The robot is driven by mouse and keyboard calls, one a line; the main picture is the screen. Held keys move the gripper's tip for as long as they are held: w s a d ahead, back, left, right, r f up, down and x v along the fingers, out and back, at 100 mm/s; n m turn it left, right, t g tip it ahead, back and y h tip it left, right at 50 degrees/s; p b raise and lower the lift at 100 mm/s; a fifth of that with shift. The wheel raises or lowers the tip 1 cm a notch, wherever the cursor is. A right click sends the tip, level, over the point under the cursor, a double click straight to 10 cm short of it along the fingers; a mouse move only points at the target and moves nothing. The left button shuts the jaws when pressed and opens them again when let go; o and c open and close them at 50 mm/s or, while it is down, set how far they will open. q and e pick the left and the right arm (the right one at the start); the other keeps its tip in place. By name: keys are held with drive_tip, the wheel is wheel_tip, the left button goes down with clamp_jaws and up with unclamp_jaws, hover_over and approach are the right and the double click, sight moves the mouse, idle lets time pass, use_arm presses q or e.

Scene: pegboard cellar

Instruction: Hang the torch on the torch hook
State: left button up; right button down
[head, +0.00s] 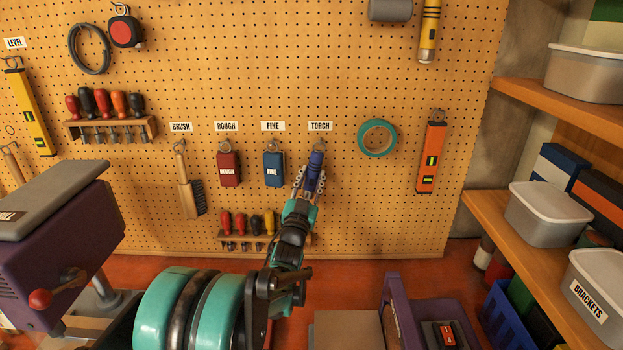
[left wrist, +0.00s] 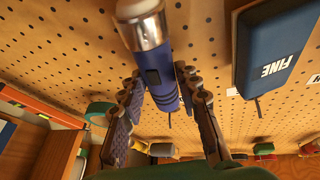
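The torch (head: 315,172) is a blue cylinder below the TORCH label on the pegboard, its upper end close to the torch hook (head: 319,144). Whether it sits on the hook I cannot tell. In the left wrist view the torch (left wrist: 158,72) shows a silver head and a dark switch, with a thin dark line at its far end. My left gripper (head: 309,186) has one finger on each side of the torch, and both fingers appear to press on its body. In the wrist view the fingers (left wrist: 159,78) flank the blue body. My right gripper is not in view.
The blue FINE block (head: 273,169) hangs just left of the torch and is near in the wrist view (left wrist: 274,45). A screwdriver rack (head: 245,240) sits below. A teal tape roll (head: 362,137) and orange level (head: 431,157) hang to the right. Shelves (head: 535,225) stand far right.

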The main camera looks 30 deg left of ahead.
use_arm(q)
drive_tip(key=o, duration=0.3)
drive_tip(key=shift+s+f, duration=0.1)
drive_tip(key=v, duration=1.2)
drive_tip(key=s+d+f+g+h, duration=0.2)
drive_tip(key=s+d+f+g, duration=0.2)
drive_tip(key=s+d+f, duration=0.2)
drive_tip(key=s+d+f+g+h+b, duration=0.1)
drive_tip(key=s+d+f+g+h, duration=0.1)
drive_tip(key=s+d+f+g, duration=0.3)
drive_tip(key=s+d+f+m+g+h+b, duration=0.1)
drive_tip(key=s+d+f+g, duration=0.4)
drive_tip(key=d, duration=0.5)
drive_tip(key=shift+s+d+f+h, duration=0.1)
drive_tip(key=shift+s+f+h, duration=0.35)
drive_tip(key=shift+s+f, duration=0.35)
drive_tip(key=shift+s+d+f+h, duration=0.1)
drive_tip(key=shift+s+f+h, duration=0.4)
drive_tip(key=shift+s, duration=0.4)
